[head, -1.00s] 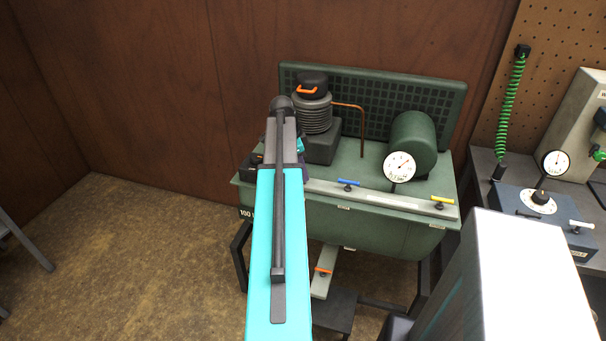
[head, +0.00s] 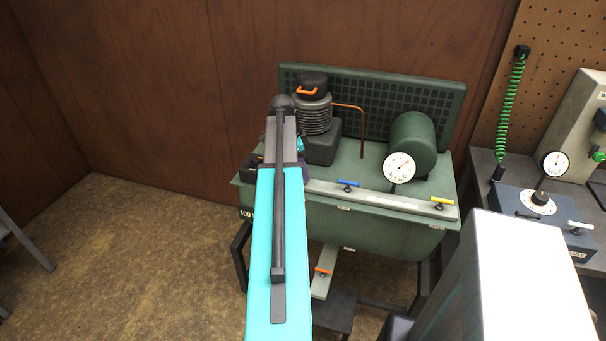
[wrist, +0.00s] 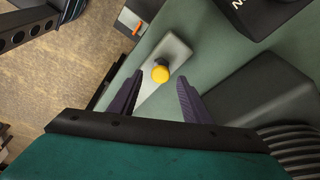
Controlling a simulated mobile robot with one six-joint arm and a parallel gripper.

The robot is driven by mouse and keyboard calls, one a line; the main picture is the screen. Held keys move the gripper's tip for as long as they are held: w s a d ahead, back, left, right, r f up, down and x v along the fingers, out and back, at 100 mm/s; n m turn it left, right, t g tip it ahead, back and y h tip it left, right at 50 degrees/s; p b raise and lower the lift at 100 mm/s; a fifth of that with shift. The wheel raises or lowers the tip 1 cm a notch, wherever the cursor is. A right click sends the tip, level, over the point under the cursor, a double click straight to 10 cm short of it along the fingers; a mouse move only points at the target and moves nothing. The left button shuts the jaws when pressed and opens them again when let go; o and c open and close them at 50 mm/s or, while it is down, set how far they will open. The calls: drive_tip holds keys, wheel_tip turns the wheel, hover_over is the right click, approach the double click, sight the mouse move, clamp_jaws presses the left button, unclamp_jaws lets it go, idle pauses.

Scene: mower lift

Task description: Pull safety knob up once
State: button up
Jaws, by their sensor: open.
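A round yellow knob (wrist: 161,74) stands on a pale grey plate (wrist: 176,50) in the wrist view. I take it for the safety knob. My gripper (wrist: 158,84) is open, with one purple finger on each side of the knob. The fingertips look apart from the knob, and their height against it is hard to judge. In the head view my teal arm covers this knob and most of the gripper. A little of my gripper's purple and teal shows beside the arm's end.
The green compressor tank (head: 375,228) carries a ribbed cylinder (head: 313,115), a motor (head: 414,140) and a dial gauge (head: 399,168). Blue (head: 348,183) and yellow (head: 443,201) handles stand on the front rail. A dark block (wrist: 255,92) lies right of the fingers.

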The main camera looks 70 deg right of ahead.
wheel_tip(320, 180, up, 7)
drive_tip(key=p, duration=0.4)
drive_tip(key=shift+r, duration=0.15)
idle(0.6)
idle(0.5)
